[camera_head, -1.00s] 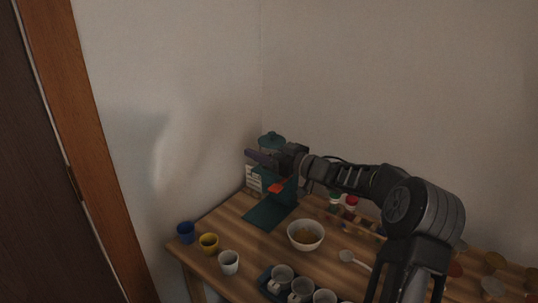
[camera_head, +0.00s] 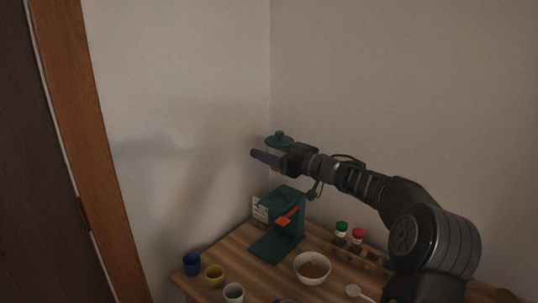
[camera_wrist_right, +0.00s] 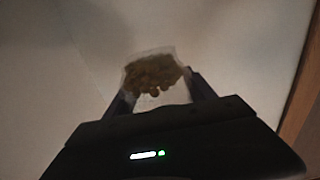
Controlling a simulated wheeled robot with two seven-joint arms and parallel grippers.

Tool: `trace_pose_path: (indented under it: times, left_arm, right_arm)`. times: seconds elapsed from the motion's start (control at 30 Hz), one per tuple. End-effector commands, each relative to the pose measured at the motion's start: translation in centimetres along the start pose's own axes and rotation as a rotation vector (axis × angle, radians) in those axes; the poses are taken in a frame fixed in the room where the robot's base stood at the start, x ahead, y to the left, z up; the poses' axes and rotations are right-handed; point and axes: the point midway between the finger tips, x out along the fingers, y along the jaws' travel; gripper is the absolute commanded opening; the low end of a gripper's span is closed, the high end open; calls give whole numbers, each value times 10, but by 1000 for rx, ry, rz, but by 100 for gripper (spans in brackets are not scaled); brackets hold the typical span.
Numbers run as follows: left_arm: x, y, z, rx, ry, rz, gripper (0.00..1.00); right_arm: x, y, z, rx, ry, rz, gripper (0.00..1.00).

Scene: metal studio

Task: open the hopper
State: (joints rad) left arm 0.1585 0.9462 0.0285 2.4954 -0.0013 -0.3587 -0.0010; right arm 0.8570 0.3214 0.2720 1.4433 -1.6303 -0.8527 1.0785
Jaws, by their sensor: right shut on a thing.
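The hopper (camera_head: 279,139) has a teal knobbed lid and a clear body, partly hidden behind my right gripper in the head view. My right gripper (camera_head: 267,157) is shut on it and holds it in the air above the teal grinder (camera_head: 287,199). In the right wrist view, the clear hopper (camera_wrist_right: 152,73) with brownish beans sits between the fingers; its lid cannot be made out there. The grinder has an orange-red lever (camera_head: 288,216) and stands upright on the table, apart from the hopper. My left gripper is not in view.
The wooden table (camera_head: 232,249) carries a bowl (camera_head: 312,268), a blue cup (camera_head: 192,263), a yellow cup (camera_head: 213,275) and a white cup (camera_head: 234,292). Green-lidded (camera_head: 341,229) and red-lidded (camera_head: 357,236) jars stand right of the grinder. Walls close off the corner behind.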

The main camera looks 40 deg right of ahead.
Motion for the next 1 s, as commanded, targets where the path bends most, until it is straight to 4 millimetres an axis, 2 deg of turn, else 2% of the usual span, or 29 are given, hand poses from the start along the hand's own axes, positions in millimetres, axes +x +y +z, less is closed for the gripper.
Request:
trace_pose_path:
  times: [0.37, 0.4, 1.0]
  left_arm:
    - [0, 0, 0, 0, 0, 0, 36]
    - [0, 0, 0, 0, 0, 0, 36]
    - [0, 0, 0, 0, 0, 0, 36]
  right_arm:
    - [0, 0, -1, -1, 2, 0, 11]
    - [0, 0, -1, -1, 2, 0, 61]
    - [0, 0, -1, -1, 2, 0, 12]
